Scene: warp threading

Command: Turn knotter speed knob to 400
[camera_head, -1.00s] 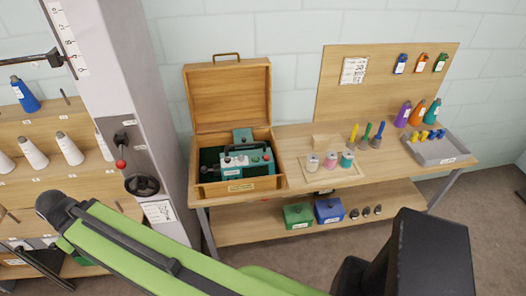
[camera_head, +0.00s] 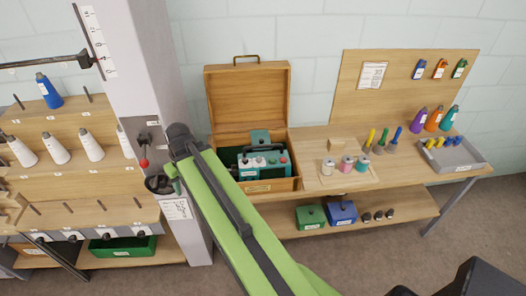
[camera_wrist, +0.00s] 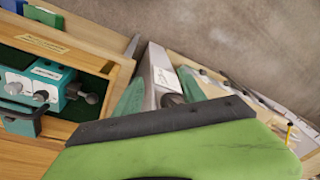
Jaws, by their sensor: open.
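The knotter (camera_head: 277,171) is a teal machine with a pale control panel and a dark handle, sitting inside an open wooden case (camera_head: 244,92). In the wrist view the knotter (camera_wrist: 47,72) is at the left edge, with small round knobs on its panel and a dark grey knob (camera_wrist: 88,94) on its side. Dial markings are too small to read. My gripper (camera_wrist: 161,78) shows two green fingers spread apart, with nothing between them. It is beside the case, apart from the knotter.
A grey post (camera_head: 136,75) with a red-tipped lever and a dark handwheel stands left of the case. The workbench (camera_head: 310,148) holds thread spools, coloured tools and a grey tray (camera_head: 455,156). A cone rack (camera_head: 72,180) is at the left.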

